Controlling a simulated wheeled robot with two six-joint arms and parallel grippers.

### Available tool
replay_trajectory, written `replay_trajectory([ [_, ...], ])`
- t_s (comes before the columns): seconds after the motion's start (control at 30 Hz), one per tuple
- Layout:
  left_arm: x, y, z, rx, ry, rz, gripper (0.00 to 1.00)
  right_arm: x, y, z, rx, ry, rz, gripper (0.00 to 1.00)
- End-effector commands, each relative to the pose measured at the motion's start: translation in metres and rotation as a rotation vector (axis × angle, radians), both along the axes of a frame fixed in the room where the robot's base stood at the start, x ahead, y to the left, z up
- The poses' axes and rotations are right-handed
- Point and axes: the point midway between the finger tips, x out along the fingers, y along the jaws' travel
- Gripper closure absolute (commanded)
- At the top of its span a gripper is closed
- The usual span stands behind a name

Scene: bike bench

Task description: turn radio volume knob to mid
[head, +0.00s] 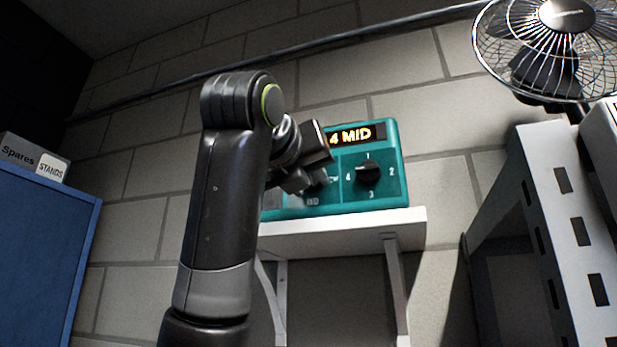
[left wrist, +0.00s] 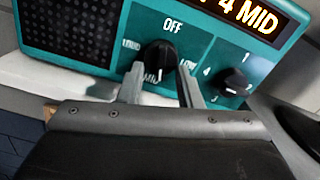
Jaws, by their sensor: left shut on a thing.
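The teal radio (head: 335,202) stands on a white wall shelf, and its lit display (head: 357,134) reads "4 MID". In the left wrist view, my left gripper (left wrist: 160,72) is shut on the black volume knob (left wrist: 160,54), with one finger on each side. OFF is printed above this knob, LOW at its right and MID below; the left label is hard to read. The knob's white mark points down toward MID. In the head view my left gripper (head: 317,180) mostly hides the knob. My right gripper is not in view.
A second black knob (head: 368,171), numbered 1 to 4, sits right of the volume knob. The white shelf (head: 345,223) has brackets below. A fan (head: 548,45) and a slotted metal frame (head: 570,230) stand at right. A blue cabinet (head: 40,250) is at left.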

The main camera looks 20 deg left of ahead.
Motion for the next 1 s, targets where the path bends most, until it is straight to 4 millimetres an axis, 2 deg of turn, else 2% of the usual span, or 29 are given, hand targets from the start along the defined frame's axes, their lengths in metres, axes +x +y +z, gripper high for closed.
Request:
replay_trajectory([
  [0.2, 0.002, 0.002, 0.0, 0.177, 0.003, -0.001, 0.91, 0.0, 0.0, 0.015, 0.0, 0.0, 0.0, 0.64],
  [0.43, 0.002, 0.003, 0.001, 0.307, -0.002, -0.002, 0.91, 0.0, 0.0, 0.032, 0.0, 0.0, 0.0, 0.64],
  [0.7, 0.001, 0.004, -0.001, 0.379, -0.006, -0.002, 0.91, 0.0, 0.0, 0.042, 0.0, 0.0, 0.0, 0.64],
  [1.0, 0.001, 0.004, -0.002, 0.39, -0.009, -0.002, 0.91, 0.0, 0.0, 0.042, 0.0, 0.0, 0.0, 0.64],
])
